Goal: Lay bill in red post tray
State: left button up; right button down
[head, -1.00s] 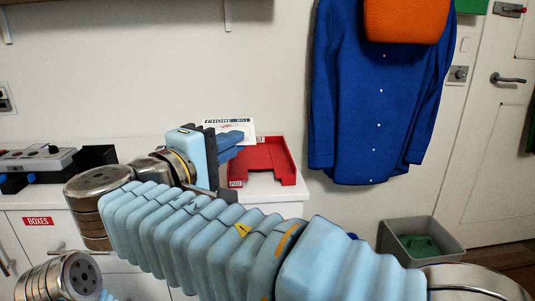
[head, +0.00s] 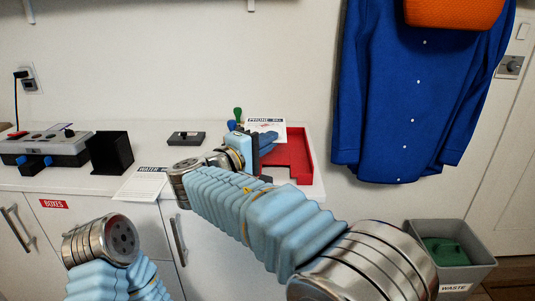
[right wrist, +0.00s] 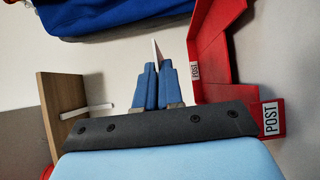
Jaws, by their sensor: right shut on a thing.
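The phone bill (head: 265,127) is a white printed sheet held up above the counter by my right gripper (head: 268,142). In the right wrist view, the blue fingers (right wrist: 165,84) are shut on the bill (right wrist: 157,54), which shows almost edge-on. The red post tray (head: 304,158) lies on the counter, just behind and to the right of the fingers in the head view. In the right wrist view, the tray (right wrist: 212,50) is to the right of the fingers, with POST labels. The bill appears apart from the tray. My left gripper is out of frame.
A black holder (head: 110,153), a grey device (head: 45,148) and a small dark box (head: 186,138) stand left. Green and blue items (head: 236,118) are behind the gripper. A waste bin (head: 450,250) stands right.

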jog(key=shift+w+f, duration=0.25)
jog(key=shift+f, duration=0.05)
jog(key=f, duration=0.1)
jog(key=w+f, duration=0.1)
jog(key=f, duration=0.1)
jog(key=shift+f, duration=0.2)
jog(key=shift+s+f, duration=0.1)
jog(key=shift+f, duration=0.3)
jog(key=shift+f+b, duration=0.6)
jog(key=shift+b, duration=0.1)
jog(key=c, duration=1.3)
grip_release()
jog(key=shift+a+f, duration=0.1)
